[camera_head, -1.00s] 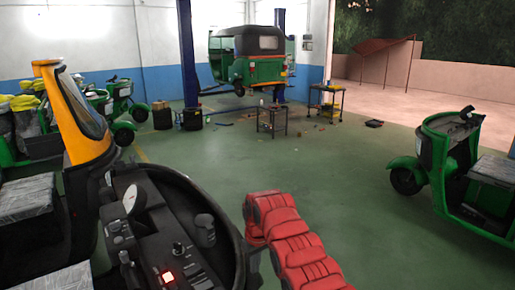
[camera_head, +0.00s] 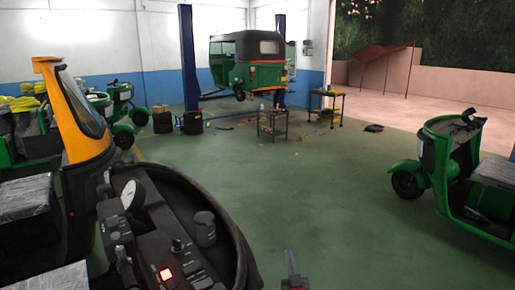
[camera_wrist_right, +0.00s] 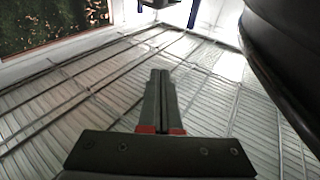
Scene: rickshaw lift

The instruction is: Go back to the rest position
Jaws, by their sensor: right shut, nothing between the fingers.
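My right gripper (camera_head: 289,256) shows at the bottom edge of the head view, just right of the black rickshaw dashboard (camera_head: 172,240) and apart from it in the picture. Only its dark tip shows there; the arm behind it is out of frame. In the right wrist view the right gripper (camera_wrist_right: 160,76) is shut, its two slim fingers together with nothing between them. The fingers stand out against a corrugated ceiling (camera_wrist_right: 80,95). My left gripper is not in view.
The dashboard has a red lit button (camera_head: 166,273). A yellow rickshaw front (camera_head: 75,115) stands at left. A green rickshaw (camera_head: 445,165) stands at right. A raised green rickshaw (camera_head: 250,65) and a small table (camera_head: 272,122) are farther back. The green floor (camera_head: 310,185) between is open.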

